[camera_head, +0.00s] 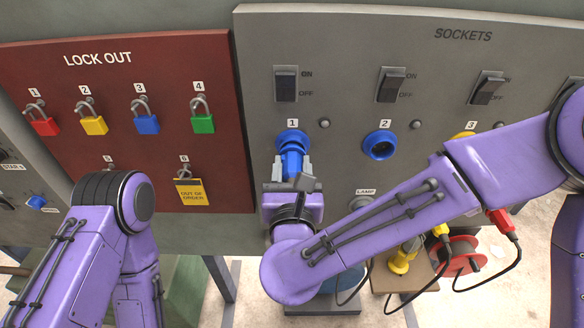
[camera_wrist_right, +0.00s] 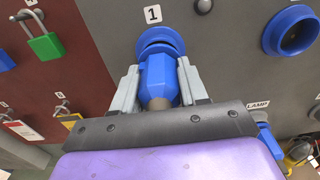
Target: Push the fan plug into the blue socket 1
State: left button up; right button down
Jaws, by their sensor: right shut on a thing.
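The blue socket 1 (camera_head: 291,138) is on the grey panel under the label 1. It also shows in the right wrist view (camera_wrist_right: 160,42). My right gripper (camera_head: 292,168) is shut on the blue fan plug (camera_head: 292,161), just below the socket. In the right wrist view the plug (camera_wrist_right: 159,78) sits between the two grey fingers, its front end up against the socket mouth and in line with it. How deep it is in the socket I cannot tell. My left arm is at the lower left, and its gripper is out of view.
Blue socket 2 (camera_head: 380,145) is empty to the right. Switches (camera_head: 286,84) are above the sockets. The red lock-out board (camera_head: 120,110) with several padlocks is on the left. Cables, a red reel (camera_head: 461,256) and a yellow plug (camera_head: 401,262) are at the lower right.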

jog(key=shift+b, duration=0.9)
dwell(1.3)
jog(key=shift+w, duration=0.3)
dwell(0.3)
jog(key=c, duration=0.5)
grip_release()
jog(key=shift+s+f+b, duration=0.1)
jog(key=shift+s+b, duration=0.2)
jog(key=shift+s, duration=0.05)
jog(key=s+b, duration=0.3)
jog(key=s, duration=0.7)
jog(key=shift+b, duration=0.3)
jog(key=shift+w, duration=0.1)
